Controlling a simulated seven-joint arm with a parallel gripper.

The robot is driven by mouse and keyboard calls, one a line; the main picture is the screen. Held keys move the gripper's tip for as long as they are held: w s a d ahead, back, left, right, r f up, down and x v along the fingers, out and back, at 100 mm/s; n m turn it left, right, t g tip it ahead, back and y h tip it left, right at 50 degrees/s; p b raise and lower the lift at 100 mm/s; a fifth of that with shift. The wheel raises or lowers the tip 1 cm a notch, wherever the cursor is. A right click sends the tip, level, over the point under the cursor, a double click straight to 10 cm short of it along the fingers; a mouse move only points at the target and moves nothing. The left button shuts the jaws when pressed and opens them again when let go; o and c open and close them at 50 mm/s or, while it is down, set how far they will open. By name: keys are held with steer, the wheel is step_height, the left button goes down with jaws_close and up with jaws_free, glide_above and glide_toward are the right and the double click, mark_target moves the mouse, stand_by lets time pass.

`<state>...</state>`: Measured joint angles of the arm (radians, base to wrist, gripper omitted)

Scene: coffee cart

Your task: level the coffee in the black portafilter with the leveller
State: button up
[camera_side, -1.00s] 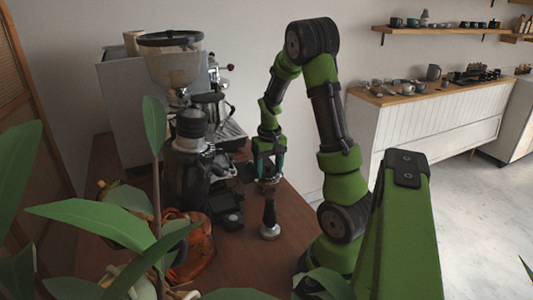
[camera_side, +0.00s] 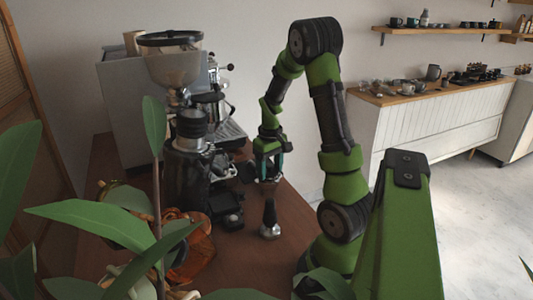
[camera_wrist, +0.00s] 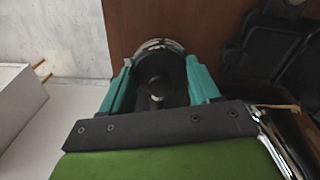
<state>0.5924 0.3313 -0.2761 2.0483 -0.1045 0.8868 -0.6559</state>
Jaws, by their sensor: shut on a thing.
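My gripper (camera_side: 268,166) has teal fingers and is low over the brown cart top, right of the coffee machine. In the wrist view my gripper (camera_wrist: 158,88) is shut around a round, dark thing with a silvery rim, which looks like the leveller (camera_wrist: 154,72). Its silvery lower part (camera_side: 268,183) shows under the fingers in the side view. A dark shape left of my gripper may be the black portafilter (camera_side: 246,172); it is small and partly hidden. I cannot see any coffee in it.
A tamper (camera_side: 270,222) with a black handle stands on the cart (camera_side: 245,265) in front of my gripper. A grinder (camera_side: 188,150) and an espresso machine (camera_side: 128,100) stand to the left. A black stand (camera_side: 230,215) is beside the grinder. Plant leaves cover the near left.

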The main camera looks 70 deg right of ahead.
steer(key=shift+w+r, duration=0.2)
steer(key=shift+r, duration=1)
steer(key=shift+d+r, duration=0.1)
steer(key=shift+r, duration=0.1)
steer(key=shift+r, duration=2.5)
